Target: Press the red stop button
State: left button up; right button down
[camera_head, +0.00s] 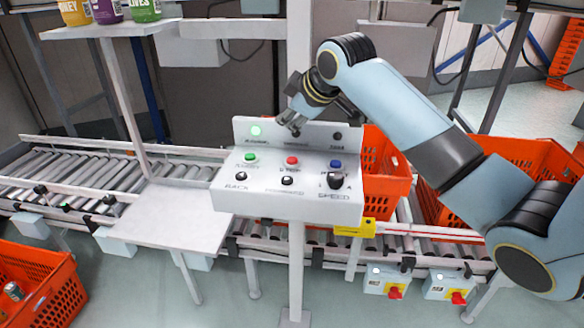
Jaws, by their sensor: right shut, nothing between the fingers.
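The red stop button (292,160) is in the middle of the top row on a white control panel (230,201) in the head view. A green button (250,157) is to its left and a blue button (336,164) to its right. My right gripper (294,129) is shut and empty. Its fingertips appear in front of the panel's upright back plate, above the red button in the picture, with a visible gap between them and the button. The red button is fully visible. My left gripper is not in view.
A green lamp (256,131) glows on the back plate. A black knob (335,181) and small black buttons sit on the panel's lower row. A roller conveyor (100,178) runs behind, with orange totes (386,186) at right. Jars (108,10) stand on a shelf at upper left.

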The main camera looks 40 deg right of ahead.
aim_at(289, 161)
notch_tip(289, 161, down, 4)
jog(key=b, duration=0.3)
jog(key=shift+b, duration=0.4)
jog(key=shift+f, duration=1)
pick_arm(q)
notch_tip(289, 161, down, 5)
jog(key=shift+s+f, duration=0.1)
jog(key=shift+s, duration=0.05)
pick_arm(e)
jog(key=shift+f, duration=0.1)
jog(key=shift+f, duration=0.3)
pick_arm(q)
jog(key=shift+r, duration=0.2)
pick_arm(e)
jog(key=shift+f, duration=0.55)
jog(key=shift+r, duration=0.1)
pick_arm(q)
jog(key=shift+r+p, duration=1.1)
pick_arm(e)
jog(key=shift+r, duration=0.85)
